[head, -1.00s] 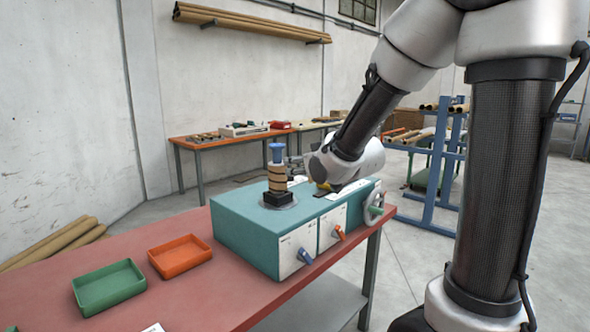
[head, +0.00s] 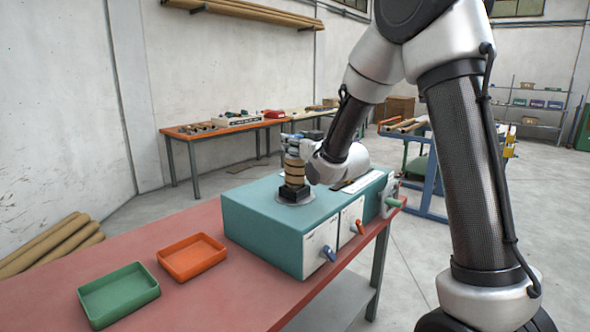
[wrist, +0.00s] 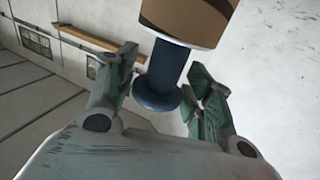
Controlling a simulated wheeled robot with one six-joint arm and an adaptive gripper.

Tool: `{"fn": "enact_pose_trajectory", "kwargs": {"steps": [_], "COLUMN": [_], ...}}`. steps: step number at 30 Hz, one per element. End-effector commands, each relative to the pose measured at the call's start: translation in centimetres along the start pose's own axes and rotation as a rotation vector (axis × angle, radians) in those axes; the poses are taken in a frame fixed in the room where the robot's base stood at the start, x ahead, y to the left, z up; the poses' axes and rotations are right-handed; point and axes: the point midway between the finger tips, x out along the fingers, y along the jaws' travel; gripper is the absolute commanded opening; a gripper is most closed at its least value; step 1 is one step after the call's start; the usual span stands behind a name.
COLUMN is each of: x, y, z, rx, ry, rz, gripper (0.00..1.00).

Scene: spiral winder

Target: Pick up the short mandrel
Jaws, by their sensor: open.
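The short mandrel (head: 294,174) is a brown cylinder with dark bands. It stands upright on a black block on the teal winder box (head: 262,219). Its blue stem and flanged knob (wrist: 157,90) show in the wrist view, between my two fingers. In the head view my gripper hides that blue top. My gripper (head: 297,145) is at the mandrel's upper end, reaching in from the right. Its green-padded fingers (wrist: 166,82) stand apart on both sides of the blue stem, with visible gaps, so it is open and holds nothing.
A green tray (head: 119,312) and an orange tray (head: 192,276) sit on the red bench (head: 150,238), left of the winder. The winder has a blue lever (head: 328,253) and an orange lever (head: 360,226) in front. A blue rack (head: 432,185) stands behind right.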

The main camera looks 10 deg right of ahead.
Motion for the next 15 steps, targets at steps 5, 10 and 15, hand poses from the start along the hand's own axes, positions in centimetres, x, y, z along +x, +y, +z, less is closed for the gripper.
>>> {"fn": "enact_pose_trajectory", "kwargs": {"steps": [5,10,15], "x": [0.43,0.39,0.38], "y": [0.0,0.0,0.0], "z": [-0.03,-0.02,-0.02], "rx": [0.0,0.0,0.0], "ry": [0.0,0.0,0.0], "rz": [0.0,0.0,0.0], "gripper": [0.52,0.39,0.08]}}
